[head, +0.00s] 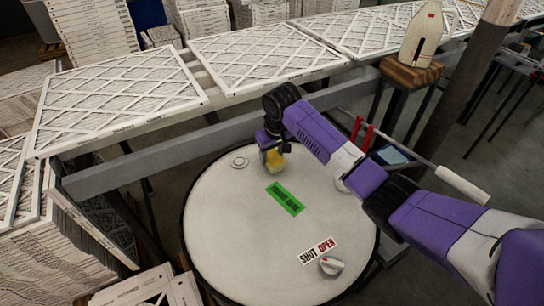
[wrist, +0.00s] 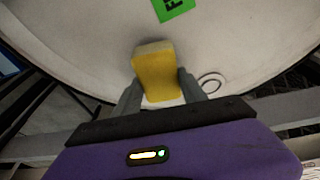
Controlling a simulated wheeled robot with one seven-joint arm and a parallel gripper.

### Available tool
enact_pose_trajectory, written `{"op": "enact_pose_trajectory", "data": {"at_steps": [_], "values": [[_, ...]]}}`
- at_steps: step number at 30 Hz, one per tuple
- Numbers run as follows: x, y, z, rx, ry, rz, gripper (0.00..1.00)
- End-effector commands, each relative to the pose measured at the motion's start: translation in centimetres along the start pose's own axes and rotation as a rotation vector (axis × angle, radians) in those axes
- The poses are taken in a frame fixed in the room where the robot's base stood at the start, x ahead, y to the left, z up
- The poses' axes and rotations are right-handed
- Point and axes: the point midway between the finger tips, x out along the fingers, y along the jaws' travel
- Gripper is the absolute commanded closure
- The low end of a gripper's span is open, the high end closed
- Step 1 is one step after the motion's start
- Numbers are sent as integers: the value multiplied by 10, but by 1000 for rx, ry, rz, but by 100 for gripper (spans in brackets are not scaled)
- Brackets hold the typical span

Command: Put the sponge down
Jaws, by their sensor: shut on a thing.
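A yellow sponge (wrist: 157,72) is between the two grey fingers of my gripper (wrist: 160,92) in the wrist view. My gripper is shut on it. In the head view, the sponge (head: 274,160) shows under my gripper (head: 272,152), over the far part of a round white drum lid (head: 225,225). I cannot tell whether the sponge touches the lid.
A green label (head: 285,199) lies on the lid near the sponge, with a small ring (head: 239,162) to its left. A SHUT/OPEN label (head: 319,251) and a knob (head: 331,265) sit near the front. A grey beam (head: 200,158) and framed filters (head: 118,95) stand behind.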

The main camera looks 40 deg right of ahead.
Motion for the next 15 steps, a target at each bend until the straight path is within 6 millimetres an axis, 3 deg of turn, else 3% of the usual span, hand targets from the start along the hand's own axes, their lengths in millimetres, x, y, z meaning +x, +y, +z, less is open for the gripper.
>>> {"op": "enact_pose_trajectory", "data": {"at_steps": [4, 15], "values": [[12, 0, 3, 0, 1, 1, 100], [16, -1, 4, 0, 0, 0, 100]]}}
